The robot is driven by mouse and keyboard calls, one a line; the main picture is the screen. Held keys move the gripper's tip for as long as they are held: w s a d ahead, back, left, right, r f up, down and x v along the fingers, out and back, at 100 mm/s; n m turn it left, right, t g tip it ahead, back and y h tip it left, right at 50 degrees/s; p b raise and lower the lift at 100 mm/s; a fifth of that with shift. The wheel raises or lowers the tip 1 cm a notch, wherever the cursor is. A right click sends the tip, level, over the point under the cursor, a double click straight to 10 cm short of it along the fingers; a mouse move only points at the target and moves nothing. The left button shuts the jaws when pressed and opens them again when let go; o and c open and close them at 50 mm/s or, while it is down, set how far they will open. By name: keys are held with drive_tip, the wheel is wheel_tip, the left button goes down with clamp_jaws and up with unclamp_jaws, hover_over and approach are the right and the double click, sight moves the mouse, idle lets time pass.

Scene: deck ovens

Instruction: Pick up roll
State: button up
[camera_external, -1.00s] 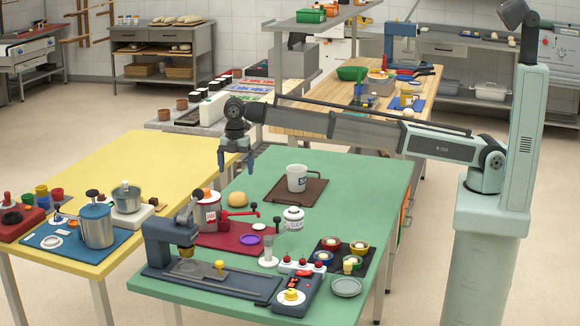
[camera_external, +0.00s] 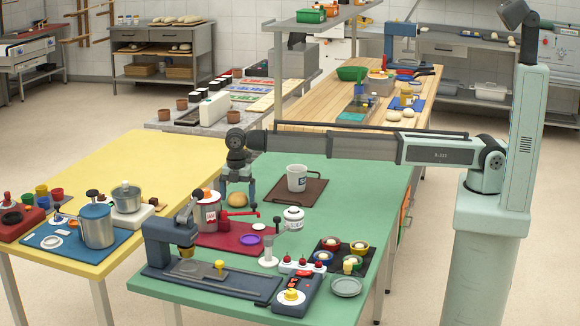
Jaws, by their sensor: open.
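The roll (camera_external: 237,200) is a small round golden-brown bun on the green table (camera_external: 365,190), near its left side. It sits just behind the red mat, to the right of a steel canister with a red label. My gripper (camera_external: 237,192) points down over the roll. Its fingers are apart, one toward each side of the roll, and it is open. I cannot tell whether the fingertips touch the roll or the table.
A white mug (camera_external: 296,178) stands on a brown tray (camera_external: 312,193) to the right. The steel canister (camera_external: 206,213), a red-handled tool (camera_external: 238,214) and a white jar (camera_external: 293,219) stand close by. A dark blue press (camera_external: 168,236) is in front. The table's right rear is clear.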

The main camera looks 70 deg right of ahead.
drive_tip(key=c, duration=1.1)
